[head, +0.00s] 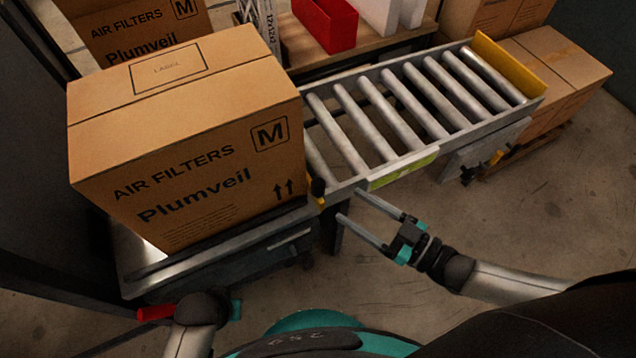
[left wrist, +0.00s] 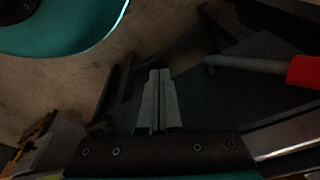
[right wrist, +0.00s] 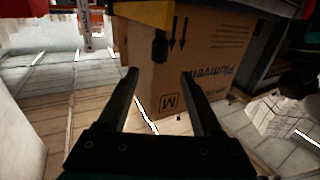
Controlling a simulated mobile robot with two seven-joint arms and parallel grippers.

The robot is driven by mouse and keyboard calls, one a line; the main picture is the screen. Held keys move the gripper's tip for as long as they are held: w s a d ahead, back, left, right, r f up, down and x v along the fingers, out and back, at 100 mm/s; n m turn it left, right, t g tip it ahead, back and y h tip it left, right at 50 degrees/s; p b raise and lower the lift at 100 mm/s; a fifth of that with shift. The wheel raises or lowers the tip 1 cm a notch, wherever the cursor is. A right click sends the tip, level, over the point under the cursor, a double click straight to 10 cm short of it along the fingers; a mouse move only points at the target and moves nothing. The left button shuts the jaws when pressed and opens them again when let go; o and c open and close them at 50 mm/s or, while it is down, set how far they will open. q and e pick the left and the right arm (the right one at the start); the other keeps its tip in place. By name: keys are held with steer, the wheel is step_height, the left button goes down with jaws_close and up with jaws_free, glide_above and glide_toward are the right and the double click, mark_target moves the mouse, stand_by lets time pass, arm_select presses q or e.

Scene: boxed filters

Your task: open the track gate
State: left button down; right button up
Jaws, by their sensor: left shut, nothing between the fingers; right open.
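The track gate shows as a yellow piece with a black knob (head: 318,188) at the near end of the roller track (head: 400,107), beside the big box's front right corner. In the right wrist view a yellow bar (right wrist: 155,14) with the black knob (right wrist: 160,47) hangs at top centre, just beyond my fingertips. My right gripper (head: 350,207) is open and empty, its fingers pointing at the knob from the lower right, seemingly apart from it. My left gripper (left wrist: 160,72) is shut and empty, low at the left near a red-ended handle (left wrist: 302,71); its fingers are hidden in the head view.
The large Plumveil box (head: 190,135) sits on a dark cart (head: 250,252) against the track's near end. A yellow stop (head: 510,64) closes the track's far end. More boxes (head: 563,70) stand beyond it. A red bin (head: 325,22) sits on a shelf behind. Floor in front is clear.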

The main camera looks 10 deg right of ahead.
mark_target(324, 189)
steer(key=b+x, duration=0.1)
steer(key=x, duration=0.7)
steer(key=shift+f+b, duration=0.1)
steer(key=shift+b, duration=0.25)
arm_select(q)
steer(key=shift+t, duration=0.4)
steer(key=shift+w+d+r, duration=0.1)
steer(key=shift+w+r, duration=0.3)
steer(key=shift+r, duration=0.3)
steer(key=shift+w+d+r, duration=0.1)
steer(key=shift+w+r, duration=0.35)
steer(key=shift+r, duration=0.2)
steer(key=shift+w+r, duration=0.4)
steer(key=shift+r, duration=0.3)
arm_select(e)
steer(key=shift+x, duration=0.75)
steer(key=shift+c, duration=0.2)
jaws_close()
